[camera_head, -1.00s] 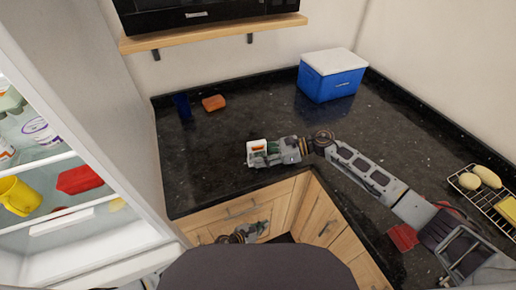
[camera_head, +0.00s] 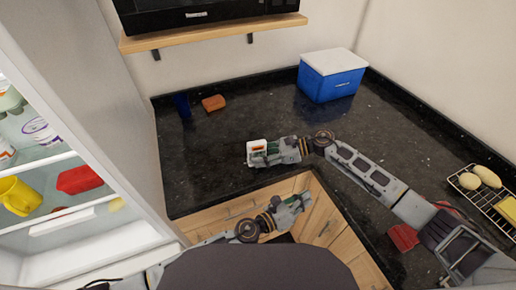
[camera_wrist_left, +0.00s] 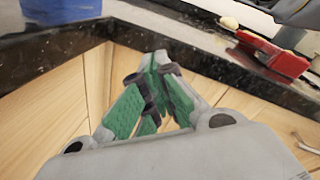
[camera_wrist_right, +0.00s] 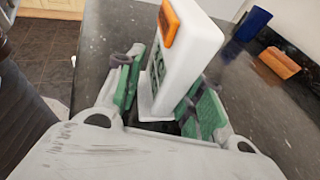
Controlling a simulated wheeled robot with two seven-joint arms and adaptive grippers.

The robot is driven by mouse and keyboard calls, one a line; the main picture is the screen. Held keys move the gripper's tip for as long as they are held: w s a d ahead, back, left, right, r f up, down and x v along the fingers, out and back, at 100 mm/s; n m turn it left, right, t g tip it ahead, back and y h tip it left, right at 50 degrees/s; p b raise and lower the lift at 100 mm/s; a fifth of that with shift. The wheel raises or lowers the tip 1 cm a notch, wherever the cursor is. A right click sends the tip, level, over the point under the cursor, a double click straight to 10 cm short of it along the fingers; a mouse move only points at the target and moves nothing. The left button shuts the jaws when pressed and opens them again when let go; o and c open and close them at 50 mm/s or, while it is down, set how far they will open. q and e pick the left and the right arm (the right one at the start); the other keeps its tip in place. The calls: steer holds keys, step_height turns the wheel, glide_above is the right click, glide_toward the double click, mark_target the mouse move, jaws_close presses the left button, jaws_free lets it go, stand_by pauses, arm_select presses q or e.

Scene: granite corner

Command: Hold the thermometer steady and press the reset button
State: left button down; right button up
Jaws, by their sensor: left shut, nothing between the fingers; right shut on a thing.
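The thermometer (camera_head: 256,146) is a white upright block on the dark counter near its front edge. In the right wrist view the thermometer (camera_wrist_right: 190,50) shows an orange button (camera_wrist_right: 168,23) at its top and a dark display on its face. My right gripper (camera_head: 257,158) is shut on the thermometer, with green pads on both sides of it. My left gripper (camera_head: 303,197) is shut and empty, in front of the cabinet doors, below and to the right of the thermometer. In the left wrist view its fingertips (camera_wrist_left: 160,72) meet; the thermometer is not in that view.
A blue cooler (camera_head: 331,82) with a white lid, a blue cup (camera_head: 182,106) and an orange-brown block (camera_head: 214,103) stand further back. A wire rack (camera_head: 490,206) and a red object (camera_head: 403,237) are at right. An open fridge (camera_head: 60,190) is at left.

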mark_target(258, 148)
arm_select(q)
step_height(258, 148, up, 8)
steer(key=n+t, duration=0.3)
steer(key=n, duration=0.8)
steer(key=a+r+n+y, duration=0.1)
steer(key=a+n+y, duration=0.2)
steer(key=n, duration=1.1)
steer(key=a+r+n+y, duration=0.1)
steer(key=a+n+y, duration=0.3)
steer(key=a+n, duration=0.5)
steer(key=n, duration=0.6)
steer(key=shift+a+r+n+t, duration=0.2)
steer(key=shift+n+t, duration=0.1)
steer(key=shift+t, duration=0.1)
steer(key=shift+w, duration=0.1)
steer(key=shift+w+a, duration=0.35)
steer(key=shift+w, duration=1)
steer(key=shift+w+a, duration=0.4)
steer(key=shift+w, duration=0.95)
steer(key=shift+w+a, duration=0.35)
steer(key=shift+w, duration=1)
steer(key=shift+w+f, duration=0.1)
steer(key=shift+w, duration=0.15)
